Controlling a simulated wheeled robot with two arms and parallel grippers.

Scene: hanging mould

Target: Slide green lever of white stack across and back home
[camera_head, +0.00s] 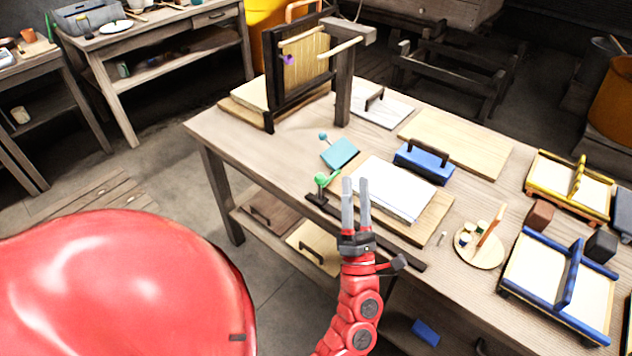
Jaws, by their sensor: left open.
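The green lever (321,180) stands at the left end of a dark rail (411,262) along the table's front edge. The white stack (395,186) lies flat on a wooden board (440,212) just behind the rail. My left gripper (356,182) is open, its two grey fingers pointing up the picture. It shows to the right of the green lever, with a gap between them, and overlaps the left edge of the stack. Its height above the table is hard to tell. The gripper hides part of the rail. My right gripper is not in view.
A teal block (340,154) with a small knob sits behind the lever. A blue handled block (423,163) stands behind the stack. A round wooden tray (479,257) and a blue-framed mould (559,281) are at right. A dark upright frame (304,65) stands at back left.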

